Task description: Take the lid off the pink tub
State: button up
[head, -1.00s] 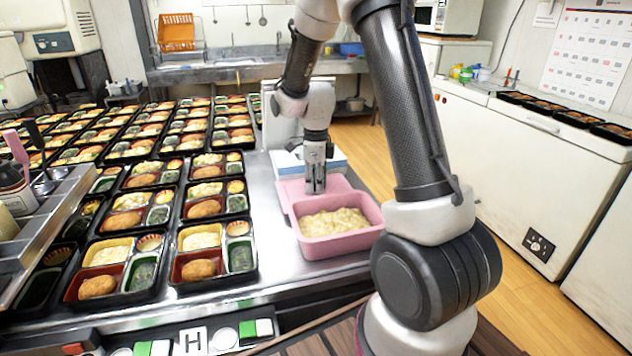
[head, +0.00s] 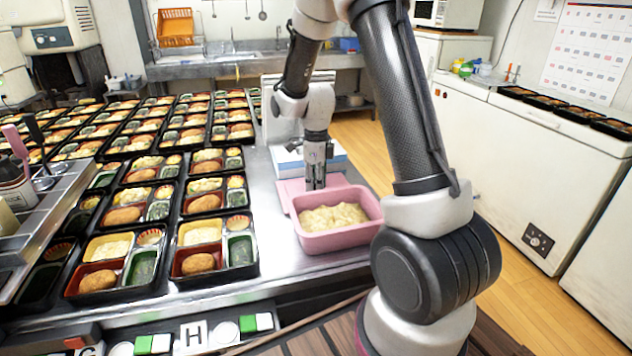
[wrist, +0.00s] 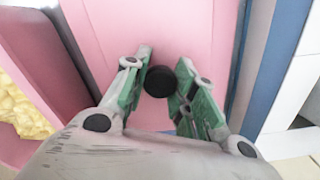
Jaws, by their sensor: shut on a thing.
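The pink tub (head: 338,243) stands open on the steel counter, with pale yellow food (head: 333,216) inside. Its flat pink lid (head: 288,190) is off the tub, just behind it and partly hidden by the tub and my gripper. My gripper (head: 315,186) points down over the lid. In the wrist view, its green-sided fingers (wrist: 160,85) are closed about the lid's round black knob (wrist: 158,81). The tub's wall and yellow food (wrist: 22,105) show at the left of that view. I cannot tell whether the lid touches the counter.
A blue and white box (head: 287,163) stands right behind the lid. Rows of filled black bento trays (head: 218,270) cover the counter to the left. A strip of bare steel (head: 272,235) lies between the trays and the tub. A white chest freezer (head: 540,150) is at the right.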

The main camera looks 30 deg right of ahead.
jog(key=shift+f, duration=0.15)
jog(key=o, duration=1.1)
